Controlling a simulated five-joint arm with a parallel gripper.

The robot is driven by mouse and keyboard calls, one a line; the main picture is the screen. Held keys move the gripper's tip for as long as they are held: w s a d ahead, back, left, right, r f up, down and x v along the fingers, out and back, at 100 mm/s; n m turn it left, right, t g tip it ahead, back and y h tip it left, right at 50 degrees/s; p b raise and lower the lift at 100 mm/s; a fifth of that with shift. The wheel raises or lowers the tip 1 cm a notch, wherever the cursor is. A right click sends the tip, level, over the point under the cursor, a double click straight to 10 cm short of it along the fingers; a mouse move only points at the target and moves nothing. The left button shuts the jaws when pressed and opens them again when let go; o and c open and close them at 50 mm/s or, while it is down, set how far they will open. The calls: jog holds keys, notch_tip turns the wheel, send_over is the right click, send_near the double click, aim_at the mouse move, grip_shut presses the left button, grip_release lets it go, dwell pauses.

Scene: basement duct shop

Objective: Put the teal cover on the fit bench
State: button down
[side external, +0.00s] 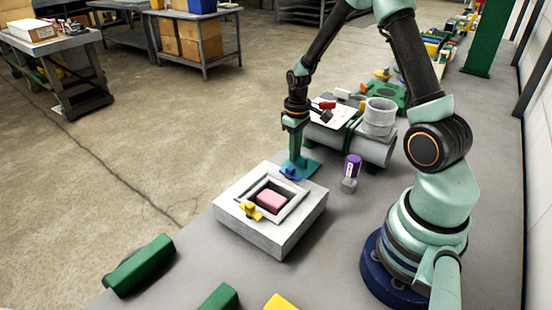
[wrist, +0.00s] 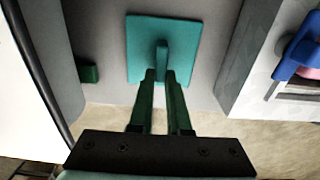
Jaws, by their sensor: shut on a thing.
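The teal cover (side external: 309,166) is a flat square plate with an upright tab, just behind the fit bench in the side view. In the wrist view the cover (wrist: 143,35) fills the upper middle. My gripper (side external: 296,157) is shut on its tab; the fingers (wrist: 161,76) also show in the wrist view. I cannot tell whether the plate touches the table. The fit bench (side external: 284,239) is a pale grey block with a framed square opening. A pink block (side external: 271,201) sits in the opening. A blue clip (side external: 290,173) and a yellow clip (side external: 250,211) are on opposite sides of it.
A purple can (side external: 352,166) and a small grey block (side external: 349,185) stand right of the cover. A grey pipe assembly (side external: 376,150) lies behind them. Green bars (side external: 141,265) and a yellow piece (side external: 281,302) lie at the front. Grey tabletop is clear right of the bench.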

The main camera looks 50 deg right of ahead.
jog(key=c, duration=0.9)
grip_release()
notch_tip(320, 180, up, 12)
jog(key=shift+s+a+r+t, duration=0.95)
jog(key=shift+s+a+r, duration=0.65)
jog(key=shift+a, duration=1)
jog(key=shift+s+a+r+t, duration=0.9)
jog(key=shift+s+a+r, duration=0.3)
jog(key=shift+a+r, duration=1.05)
jog(key=shift+s+a+r+t, duration=0.95)
jog(key=shift+s+a+r, duration=0.5)
jog(key=shift+a, duration=1.45)
jog(key=shift+r, duration=0.1)
